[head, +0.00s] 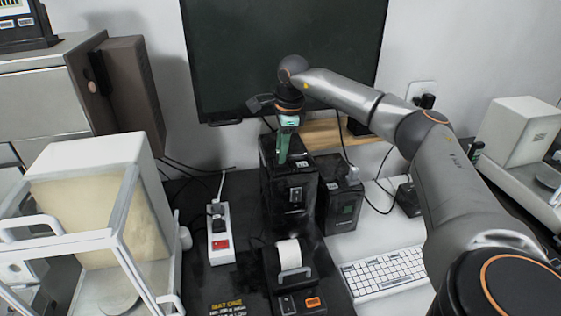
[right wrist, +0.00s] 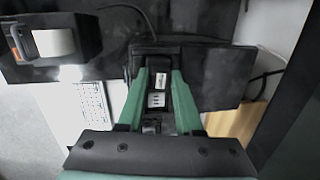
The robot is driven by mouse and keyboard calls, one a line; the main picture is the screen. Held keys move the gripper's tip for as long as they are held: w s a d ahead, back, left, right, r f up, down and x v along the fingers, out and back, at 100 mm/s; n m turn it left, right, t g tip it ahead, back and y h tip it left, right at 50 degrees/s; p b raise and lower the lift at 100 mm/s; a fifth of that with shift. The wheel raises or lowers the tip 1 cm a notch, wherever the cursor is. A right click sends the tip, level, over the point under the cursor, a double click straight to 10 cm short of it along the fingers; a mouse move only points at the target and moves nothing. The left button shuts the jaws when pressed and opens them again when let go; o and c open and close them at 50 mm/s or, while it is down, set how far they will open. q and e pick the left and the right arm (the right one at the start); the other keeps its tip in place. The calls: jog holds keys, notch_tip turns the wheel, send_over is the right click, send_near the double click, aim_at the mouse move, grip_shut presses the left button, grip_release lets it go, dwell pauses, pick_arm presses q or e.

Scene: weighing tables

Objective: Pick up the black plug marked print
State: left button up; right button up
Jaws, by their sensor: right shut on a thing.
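My right gripper (head: 283,150) points down over the top rear of a tall black box (head: 290,195) behind the printer. Its green fingers also show in the right wrist view (right wrist: 161,78), closed on a small dark piece with pale label-like patches (right wrist: 160,82). This appears to be the black plug, but the word print cannot be read. The fingers hide much of it in the head view, and I cannot tell whether it is clear of the box. My left gripper is not in view.
A white power strip (head: 221,245) with a red switch and dark plugs lies left of the box. A printer with a paper roll (head: 289,254) stands in front. A second black box (head: 341,205), a keyboard (head: 386,272), a glass-sided balance (head: 95,235) and a monitor (head: 285,60) surround it.

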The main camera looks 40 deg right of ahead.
grip_shut()
jog(key=shift+r, duration=0.1)
